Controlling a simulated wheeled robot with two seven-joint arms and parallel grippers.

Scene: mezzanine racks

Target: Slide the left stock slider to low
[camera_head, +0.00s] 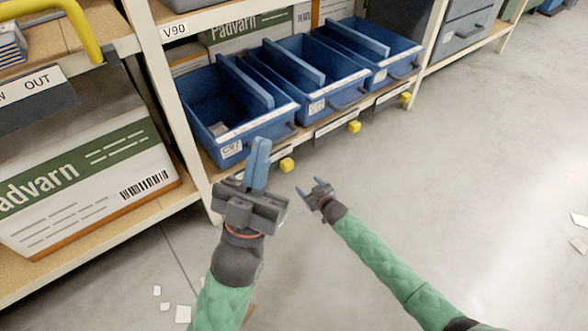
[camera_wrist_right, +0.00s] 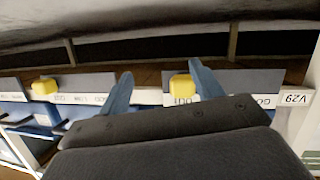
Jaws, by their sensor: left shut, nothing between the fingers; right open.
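The left stock slider has a yellow knob (camera_head: 287,165) on the shelf edge below the left blue bin (camera_head: 230,150). My left gripper (camera_head: 260,152) is shut and empty, just left of this knob, and hides part of the slider's strip. My right gripper (camera_head: 318,183) is open, in front of the shelf and right of the left knob. In the right wrist view a yellow knob (camera_wrist_right: 182,89) shows between the fingertips of my right gripper (camera_wrist_right: 160,85); it appears to be the left slider's. Contact cannot be told. The lettering near it is partly hidden.
Two more yellow knobs, the middle one (camera_head: 354,126) and the right one (camera_head: 405,97), sit along the same shelf edge. A rack post (camera_head: 180,125) stands left of the bins. A Padvarn box (camera_head: 85,190) fills the left shelf. The floor at right is mostly clear.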

